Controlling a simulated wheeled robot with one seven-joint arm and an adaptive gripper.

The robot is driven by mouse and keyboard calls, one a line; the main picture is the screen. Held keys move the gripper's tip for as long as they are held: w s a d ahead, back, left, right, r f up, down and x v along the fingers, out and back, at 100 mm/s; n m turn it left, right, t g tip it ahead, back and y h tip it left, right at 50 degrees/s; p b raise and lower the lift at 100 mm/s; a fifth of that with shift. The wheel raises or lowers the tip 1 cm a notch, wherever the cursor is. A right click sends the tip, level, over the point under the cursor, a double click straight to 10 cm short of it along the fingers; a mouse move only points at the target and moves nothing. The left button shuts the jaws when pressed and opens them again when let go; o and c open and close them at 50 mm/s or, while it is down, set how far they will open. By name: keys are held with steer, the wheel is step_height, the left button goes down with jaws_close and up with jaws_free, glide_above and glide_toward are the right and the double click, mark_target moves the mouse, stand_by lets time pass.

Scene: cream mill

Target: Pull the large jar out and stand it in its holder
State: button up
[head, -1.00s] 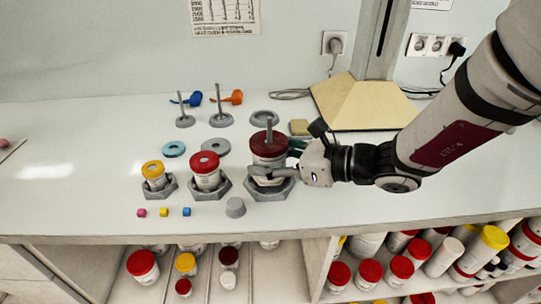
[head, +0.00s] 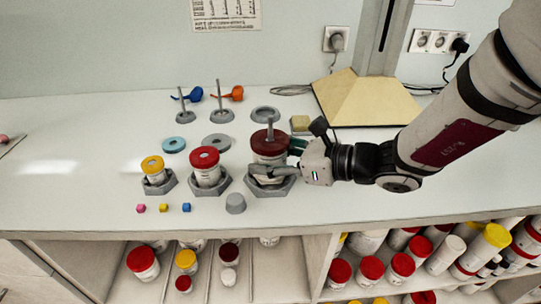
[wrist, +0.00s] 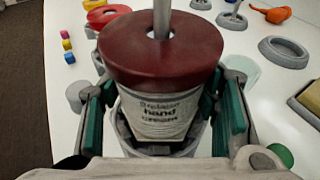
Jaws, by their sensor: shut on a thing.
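The large jar (head: 268,156) is white with a wide dark red lid and stands upright at the large grey hexagonal holder (head: 283,187). A grey rod rises from the hole in its lid. My gripper (head: 272,172) comes from the right and is shut around the jar's body, below the lid. In the wrist view, the jar's "hand cream" label (wrist: 162,118) faces the camera between the green-padded fingers. The jar's bottom is hidden by the fingers and the holder, so I cannot tell how deep it sits.
A red-lidded jar (head: 205,164) and a yellow-lidded jar (head: 153,167) stand in smaller holders to the left. Two rods on bases and several rings lie behind. A grey cup (head: 235,204) and small cubes are in front.

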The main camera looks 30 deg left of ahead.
steer(key=shift+f+b, duration=0.45)
steer(key=shift+f, duration=0.2)
steer(key=o, duration=1.4)
steer(key=o, duration=0.5)
steer(key=shift+d, duration=0.1)
steer(key=shift+r+p+v, duration=0.2)
steer(key=shift+p+v, duration=0.4)
steer(key=shift+v, duration=0.75)
steer(key=shift+r+p+v, duration=0.2)
steer(key=shift+p+v, duration=0.45)
steer(key=shift+v, duration=0.75)
steer(key=shift+r+p+v, duration=0.2)
steer(key=shift+p+v, duration=0.4)
steer(key=shift+v, duration=0.75)
